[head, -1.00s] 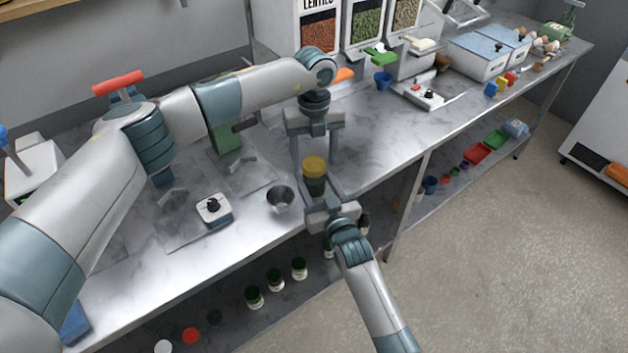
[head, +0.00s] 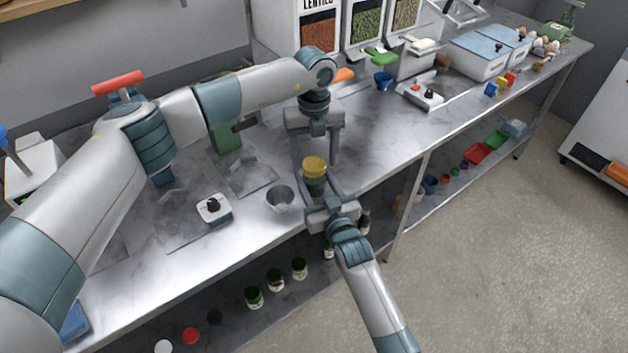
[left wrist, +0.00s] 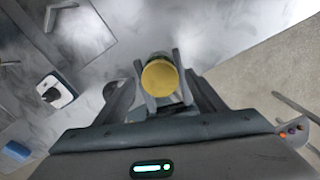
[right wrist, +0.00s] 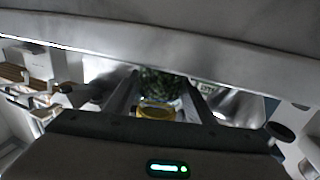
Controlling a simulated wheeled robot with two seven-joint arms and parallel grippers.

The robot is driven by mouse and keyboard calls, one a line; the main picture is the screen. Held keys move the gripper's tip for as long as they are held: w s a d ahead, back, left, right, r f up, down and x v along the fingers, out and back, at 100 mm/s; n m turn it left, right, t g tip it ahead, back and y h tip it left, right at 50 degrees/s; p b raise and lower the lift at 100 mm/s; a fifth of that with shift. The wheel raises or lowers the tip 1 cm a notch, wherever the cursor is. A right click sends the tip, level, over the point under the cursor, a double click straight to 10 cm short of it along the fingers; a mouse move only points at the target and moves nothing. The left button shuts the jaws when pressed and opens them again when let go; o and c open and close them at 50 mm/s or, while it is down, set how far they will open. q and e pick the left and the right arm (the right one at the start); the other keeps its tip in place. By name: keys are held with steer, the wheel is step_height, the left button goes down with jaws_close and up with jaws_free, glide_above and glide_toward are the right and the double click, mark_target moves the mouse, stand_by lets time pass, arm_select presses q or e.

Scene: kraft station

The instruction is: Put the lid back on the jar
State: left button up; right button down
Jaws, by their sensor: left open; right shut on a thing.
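The jar (head: 315,187), with dark green contents, is upright at the bench's front edge. My right gripper (head: 318,190) is shut around its body. The round yellow lid (head: 314,166) sits on top of the jar; whether it is fully tightened I cannot tell. My left gripper (head: 319,157) is open and points down from above, its fingers on either side of the lid. In the left wrist view the lid (left wrist: 160,78) shows from above between the fingers. In the right wrist view the jar (right wrist: 162,82) and the lid's yellow edge (right wrist: 155,112) show between the fingers.
A metal cup (head: 280,197) stands just left of the jar. A small white device with a black knob (head: 213,208) is further left. Several jars (head: 276,280) stand on the lower shelf. The bench (head: 370,150) right of the grippers is clear.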

arm_select(q)
steer(key=shift+r, duration=2.2)
steer(key=shift+r, duration=0.1)
steer(key=shift+c, duration=0.5)
steer(key=shift+r, duration=1.65)
steer(key=shift+f, duration=0.1)
steer(key=shift+f, duration=3.95)
steer(key=c, duration=1)
steer(key=o, duration=1.1)
